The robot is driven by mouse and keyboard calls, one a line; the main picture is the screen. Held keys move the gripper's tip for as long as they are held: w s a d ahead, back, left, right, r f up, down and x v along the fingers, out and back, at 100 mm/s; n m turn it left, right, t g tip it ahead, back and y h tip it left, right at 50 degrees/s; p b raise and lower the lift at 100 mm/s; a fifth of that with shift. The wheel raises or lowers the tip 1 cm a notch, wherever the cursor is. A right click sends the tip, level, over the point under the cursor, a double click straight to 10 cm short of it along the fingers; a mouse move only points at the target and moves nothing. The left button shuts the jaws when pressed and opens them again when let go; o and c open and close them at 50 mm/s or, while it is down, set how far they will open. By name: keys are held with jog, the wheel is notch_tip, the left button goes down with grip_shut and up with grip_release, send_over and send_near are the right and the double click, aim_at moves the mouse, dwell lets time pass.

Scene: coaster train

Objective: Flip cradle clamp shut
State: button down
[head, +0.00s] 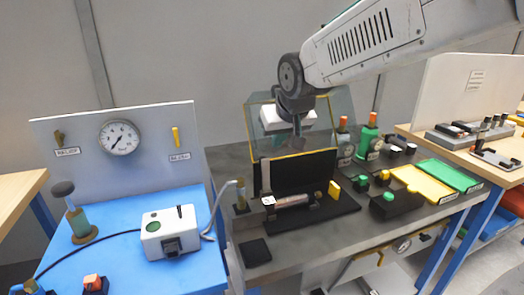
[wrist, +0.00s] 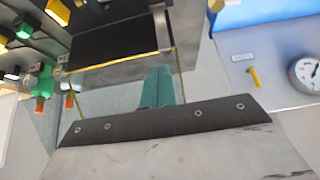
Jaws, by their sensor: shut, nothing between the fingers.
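The cradle fixture is a black base plate (head: 325,217) on the grey bench, with a silver cylinder (head: 292,200) lying along it. A pale upright bar (head: 265,176) stands at the cylinder's left end; it looks like the raised clamp arm, but I cannot be sure. It also shows in the wrist view (wrist: 160,27). A yellow block (head: 334,188) is at the cylinder's right end. My gripper (head: 297,147) is shut and empty, pointing down above and behind the cradle, near the clear guard. Its teal fingers (wrist: 157,72) are together in the wrist view.
A clear guard with yellow edges (head: 338,118) and a black panel (head: 305,171) stand behind the cradle. Green bottle (head: 368,142), yellow tray (head: 422,183) and green tray (head: 450,175) are at the right. A blue table with a white box (head: 168,232) is at the left.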

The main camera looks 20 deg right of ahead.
aim_at(262, 150)
jog(key=w, duration=0.4)
jog(key=shift+a+t, duration=0.4)
jog(key=x, duration=1)
